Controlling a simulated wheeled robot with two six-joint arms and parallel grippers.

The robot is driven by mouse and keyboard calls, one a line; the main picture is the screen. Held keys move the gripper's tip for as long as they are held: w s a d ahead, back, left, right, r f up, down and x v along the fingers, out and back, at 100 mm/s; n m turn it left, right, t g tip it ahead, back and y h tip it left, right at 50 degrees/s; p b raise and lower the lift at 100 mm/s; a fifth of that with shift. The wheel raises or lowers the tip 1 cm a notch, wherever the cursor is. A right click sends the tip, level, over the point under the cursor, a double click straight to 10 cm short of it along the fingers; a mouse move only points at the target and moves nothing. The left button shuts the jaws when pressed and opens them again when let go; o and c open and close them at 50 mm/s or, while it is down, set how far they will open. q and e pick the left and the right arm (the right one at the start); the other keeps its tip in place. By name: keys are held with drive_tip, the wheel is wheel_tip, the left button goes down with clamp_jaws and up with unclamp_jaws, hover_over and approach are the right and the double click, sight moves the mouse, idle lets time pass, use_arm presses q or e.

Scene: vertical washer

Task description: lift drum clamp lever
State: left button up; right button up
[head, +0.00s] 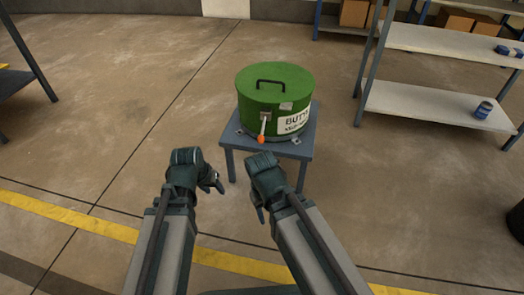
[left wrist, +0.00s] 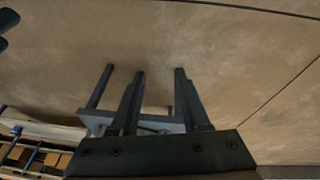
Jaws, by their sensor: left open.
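A green drum (head: 270,95) with a black handle on its lid stands on a small blue-grey table (head: 303,145). The clamp lever (head: 263,127), pale with an orange tip, points down on the drum's near side. My left gripper (head: 216,182) is in front of the table, to the left, apart from the lever. In the left wrist view its two fingers (left wrist: 159,72) are spread with nothing between them; the table (left wrist: 95,120) shows behind them. My right gripper (head: 259,207) is in front of the table, and its jaws are too unclear to judge.
Shelves (head: 430,105) stand at the right with a blue can (head: 483,110) and cardboard boxes (head: 354,13). A dark table (head: 20,70) is at the far left. Open concrete floor lies around the small table, with a yellow line (head: 65,216) across it.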

use_arm(q)
drive_tip(key=w+d+r+m+t+h+b, duration=0.1)
drive_tip(key=w+d+r+t+h, duration=0.3)
drive_tip(key=w+d+r+t, duration=0.4)
drive_tip(key=w+d+b, duration=0.1)
drive_tip(key=w+d, duration=0.1)
drive_tip(key=d, duration=0.1)
drive_tip(key=shift+d+m+t+h, duration=0.15)
drive_tip(key=shift+m+t+h, duration=0.25)
use_arm(e)
wheel_tip(320, 180, down, 4)
drive_tip(key=shift+f, duration=0.25)
use_arm(q)
drive_tip(key=shift+w+b, duration=0.2)
drive_tip(key=shift+b, duration=0.15)
use_arm(e)
drive_tip(key=shift+w, duration=0.1)
